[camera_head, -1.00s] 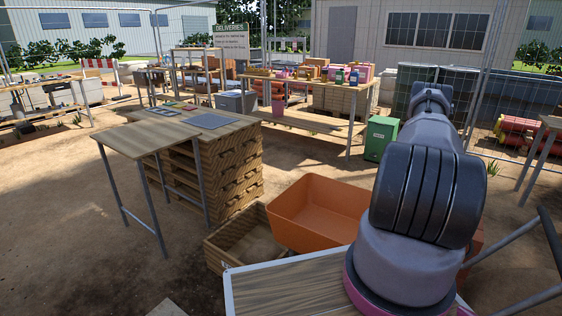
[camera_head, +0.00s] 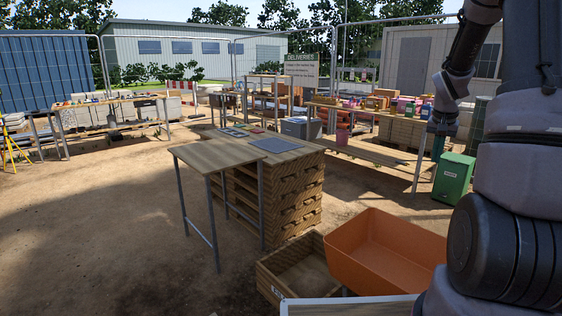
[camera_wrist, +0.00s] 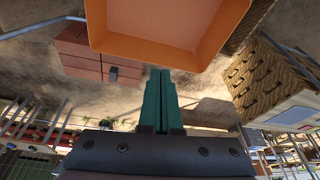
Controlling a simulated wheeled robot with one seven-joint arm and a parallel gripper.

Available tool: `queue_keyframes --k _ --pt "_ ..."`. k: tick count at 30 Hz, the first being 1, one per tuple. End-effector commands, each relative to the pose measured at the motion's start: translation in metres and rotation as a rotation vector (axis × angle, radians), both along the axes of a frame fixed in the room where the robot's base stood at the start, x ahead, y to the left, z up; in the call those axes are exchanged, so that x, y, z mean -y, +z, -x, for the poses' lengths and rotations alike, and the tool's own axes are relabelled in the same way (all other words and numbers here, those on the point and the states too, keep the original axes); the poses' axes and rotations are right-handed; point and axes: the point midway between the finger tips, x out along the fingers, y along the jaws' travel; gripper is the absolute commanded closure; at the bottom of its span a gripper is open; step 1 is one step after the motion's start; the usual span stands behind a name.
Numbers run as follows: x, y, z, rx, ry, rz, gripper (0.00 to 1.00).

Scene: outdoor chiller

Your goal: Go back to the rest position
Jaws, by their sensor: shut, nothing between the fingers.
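My gripper (camera_head: 436,148) hangs from my raised arm at the right of the head view, with its teal fingers pointing down. In the wrist view the fingers (camera_wrist: 159,76) lie side by side, shut and empty. No object is held. In the head view the gripper overlaps the space in front of the long goods table (camera_head: 375,118) and above the green box; the exact distance cannot be told. My arm hides part of the right side.
An orange bin (camera_head: 377,262) and a wooden crate (camera_head: 268,279) stand low in front; the bin also fills the top of the wrist view (camera_wrist: 165,45). A pallet stack (camera_head: 290,205) and small table (camera_head: 205,157) stand mid-left. A green box (camera_head: 453,178) is right. Bare ground lies left.

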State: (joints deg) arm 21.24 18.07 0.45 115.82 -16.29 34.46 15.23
Motion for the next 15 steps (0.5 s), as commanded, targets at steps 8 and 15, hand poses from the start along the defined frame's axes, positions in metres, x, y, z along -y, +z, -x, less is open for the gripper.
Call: queue_keyframes --k 8,15 --pt "-0.099 0.112 0.063 0.128 0.101 -0.034 1.00" --pt "-0.173 0.167 0.141 0.234 0.204 -0.091 1.00"
